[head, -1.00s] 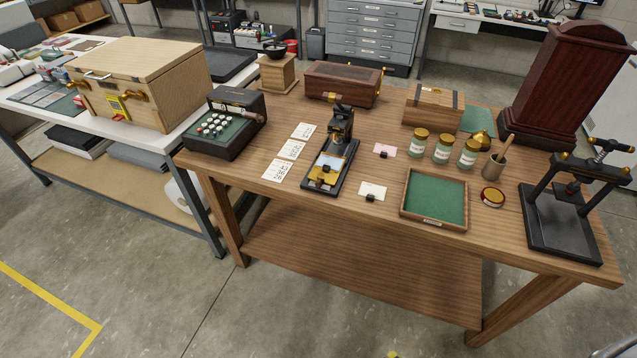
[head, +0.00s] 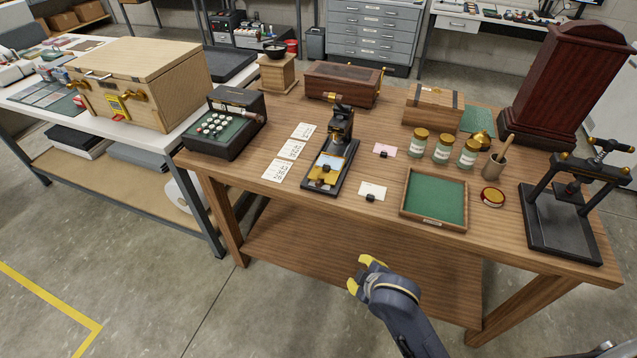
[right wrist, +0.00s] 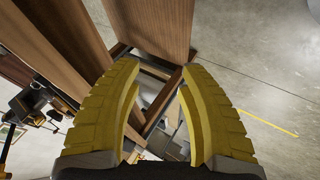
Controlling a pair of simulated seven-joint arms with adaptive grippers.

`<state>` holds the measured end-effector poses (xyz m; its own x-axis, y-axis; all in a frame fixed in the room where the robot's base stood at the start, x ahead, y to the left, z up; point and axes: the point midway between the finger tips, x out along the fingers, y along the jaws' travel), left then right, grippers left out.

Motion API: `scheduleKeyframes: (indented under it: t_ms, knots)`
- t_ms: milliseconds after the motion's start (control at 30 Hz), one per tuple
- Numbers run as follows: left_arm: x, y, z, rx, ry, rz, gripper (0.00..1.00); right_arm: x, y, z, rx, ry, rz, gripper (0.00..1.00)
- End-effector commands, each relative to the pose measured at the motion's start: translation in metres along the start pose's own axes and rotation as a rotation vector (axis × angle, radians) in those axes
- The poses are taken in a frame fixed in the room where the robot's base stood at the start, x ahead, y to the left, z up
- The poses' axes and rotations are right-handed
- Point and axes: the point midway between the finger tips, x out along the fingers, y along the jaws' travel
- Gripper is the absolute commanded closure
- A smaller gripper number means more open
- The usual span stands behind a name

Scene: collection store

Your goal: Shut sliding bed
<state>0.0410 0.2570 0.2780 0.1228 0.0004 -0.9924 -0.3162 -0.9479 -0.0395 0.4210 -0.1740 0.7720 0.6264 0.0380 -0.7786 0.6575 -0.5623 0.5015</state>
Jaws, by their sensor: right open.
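A small black press (head: 342,128) with a long dark base stands on the wooden table. Its sliding bed (head: 326,165), with a pale blue plate and brass parts, lies at the front of the base, clear of the upright column. My right gripper (head: 361,274) is low in front of the table's front edge, below the tabletop and apart from the press. In the right wrist view my right gripper (right wrist: 158,68) is open, with nothing between its yellow fingers. My left gripper is not in view.
Printed cards (head: 291,149) lie left of the press, with a keyed machine (head: 228,125) beyond them. A green-lined tray (head: 435,198), several jars and a screw press (head: 565,220) stand to the right. A lower shelf (head: 300,255) spans under the tabletop.

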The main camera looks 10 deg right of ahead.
Motion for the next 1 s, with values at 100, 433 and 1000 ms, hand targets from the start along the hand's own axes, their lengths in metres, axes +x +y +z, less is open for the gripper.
scheduleKeyframes:
  t_ms: [100, 433, 1000]
  knots:
    - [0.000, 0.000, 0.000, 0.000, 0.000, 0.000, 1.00, 0.002, 0.011, -0.044, -0.092, 0.077, -0.033, 0.60]
    - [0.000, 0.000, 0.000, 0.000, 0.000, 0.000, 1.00, 0.008, 0.025, -0.155, -0.433, 0.261, -0.169, 0.60]
    - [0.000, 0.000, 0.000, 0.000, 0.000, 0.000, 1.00, 0.000, 0.083, -0.244, -1.004, 0.324, -0.376, 0.60]
